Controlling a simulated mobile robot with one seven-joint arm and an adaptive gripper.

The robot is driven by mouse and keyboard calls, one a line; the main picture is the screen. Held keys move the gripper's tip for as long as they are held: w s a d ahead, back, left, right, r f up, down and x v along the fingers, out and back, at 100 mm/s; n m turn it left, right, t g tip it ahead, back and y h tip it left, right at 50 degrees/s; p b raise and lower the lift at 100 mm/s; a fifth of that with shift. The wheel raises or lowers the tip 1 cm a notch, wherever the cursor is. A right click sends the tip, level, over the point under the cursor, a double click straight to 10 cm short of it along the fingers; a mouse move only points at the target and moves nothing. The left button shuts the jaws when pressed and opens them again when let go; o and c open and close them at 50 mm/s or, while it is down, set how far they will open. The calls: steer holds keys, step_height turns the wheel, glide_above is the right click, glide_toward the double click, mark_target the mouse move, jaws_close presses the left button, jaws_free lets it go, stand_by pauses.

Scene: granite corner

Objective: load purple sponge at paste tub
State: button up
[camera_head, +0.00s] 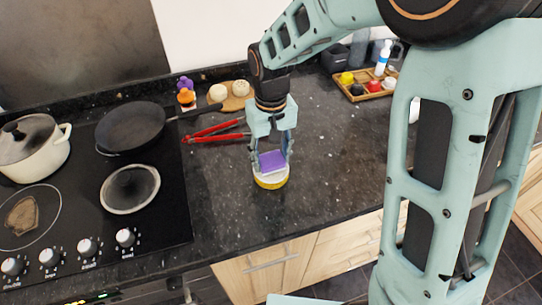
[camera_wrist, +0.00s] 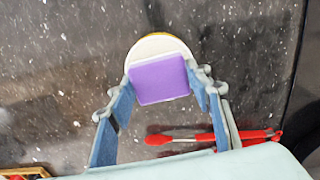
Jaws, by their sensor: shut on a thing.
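The purple sponge (camera_head: 271,160) is between the fingertips of my gripper (camera_head: 271,156), which is shut on it. In the wrist view the sponge (camera_wrist: 159,79) sits flat-faced between the two blue fingers (camera_wrist: 160,92). The paste tub (camera_head: 271,180), round with a white top and yellow side, stands on the dark counter under the sponge. In the wrist view the tub's pale top (camera_wrist: 157,45) shows beyond the sponge, which covers part of it. I cannot tell whether the sponge touches the tub's top.
Red tongs (camera_head: 215,133) lie on the counter left of my gripper. The hob with a black pan (camera_head: 135,126) and a cream pot (camera_head: 30,143) is further left. A wooden tray (camera_head: 366,94) with small items stands at the back right. The counter right of the tub is clear.

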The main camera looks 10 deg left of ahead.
mark_target(271, 159)
steer(key=shift+f+b, duration=0.45)
steer(key=shift+f, duration=0.15)
stand_by(1.5)
steer(key=shift+r+p, duration=2.6)
steer(key=shift+r, duration=1.05)
steer(key=shift+f, duration=0.1)
